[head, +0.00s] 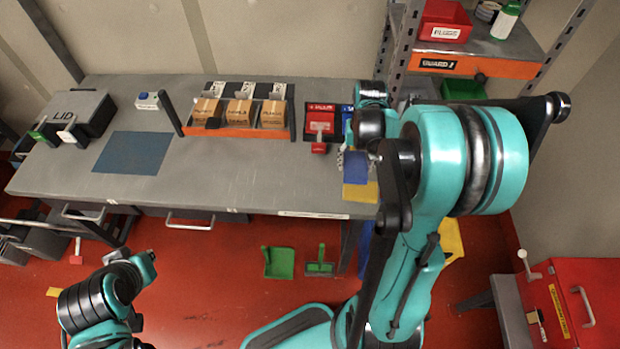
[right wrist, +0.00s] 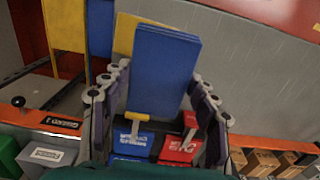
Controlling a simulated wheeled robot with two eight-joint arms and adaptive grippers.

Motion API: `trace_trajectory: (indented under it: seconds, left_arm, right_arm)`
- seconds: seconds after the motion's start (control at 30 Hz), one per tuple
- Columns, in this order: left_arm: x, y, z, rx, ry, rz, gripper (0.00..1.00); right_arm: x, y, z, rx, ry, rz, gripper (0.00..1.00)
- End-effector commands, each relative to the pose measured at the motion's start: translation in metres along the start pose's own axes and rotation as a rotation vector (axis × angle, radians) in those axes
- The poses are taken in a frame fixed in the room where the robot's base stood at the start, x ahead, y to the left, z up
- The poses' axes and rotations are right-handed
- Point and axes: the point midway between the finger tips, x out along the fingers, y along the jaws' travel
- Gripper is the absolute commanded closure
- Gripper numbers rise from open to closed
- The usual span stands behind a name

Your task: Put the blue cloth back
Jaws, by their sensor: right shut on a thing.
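The blue cloth (head: 356,168) is a folded rectangle near the right front edge of the workbench. In the right wrist view the blue cloth (right wrist: 163,75) stands out between the fingers. My right gripper (head: 350,154) is shut on it; the arm partly hides the grip in the head view. A yellow cloth (head: 362,192) shows just below the blue one at the bench edge, and partly behind it in the wrist view (right wrist: 124,32). Whether the blue cloth touches it, I cannot tell.
A red bin (head: 320,121) and a blue bin (right wrist: 130,145) with brushes stand close to the gripper. An orange-fronted rack of boxes (head: 238,118) is left of them. A blue mat (head: 133,152) and a lidded grey case (head: 75,113) lie farther left. The bench middle is clear.

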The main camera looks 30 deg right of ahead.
Motion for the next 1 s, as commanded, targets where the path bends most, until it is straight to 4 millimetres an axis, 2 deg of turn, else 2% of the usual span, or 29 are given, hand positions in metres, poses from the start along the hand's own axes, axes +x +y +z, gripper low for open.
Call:
trace_trajectory:
  seconds: [0.3, 0.5, 0.67, 0.9, 1.0]
  left_arm:
    - [0.014, 0.000, 0.011, 0.000, 0.000, 0.000, 1.00]
    - [0.020, 0.000, 0.014, 0.000, 0.000, 0.000, 1.00]
    - [0.021, 0.000, 0.015, 0.000, 0.000, 0.000, 1.00]
    - [0.031, 0.000, 0.022, 0.000, 0.000, 0.000, 1.00]
    - [0.032, 0.000, 0.023, 0.000, 0.000, 0.000, 1.00]
  right_arm:
    - [0.044, -0.070, 0.007, -0.008, 0.000, 0.000, 0.72]
    - [0.064, -0.104, 0.009, -0.003, 0.000, 0.000, 0.72]
    - [0.070, -0.112, 0.011, -0.001, 0.000, 0.000, 0.72]
    - [0.103, -0.112, 0.010, -0.001, 0.000, 0.000, 0.72]
    - [0.109, -0.112, 0.010, -0.001, 0.000, 0.000, 0.72]
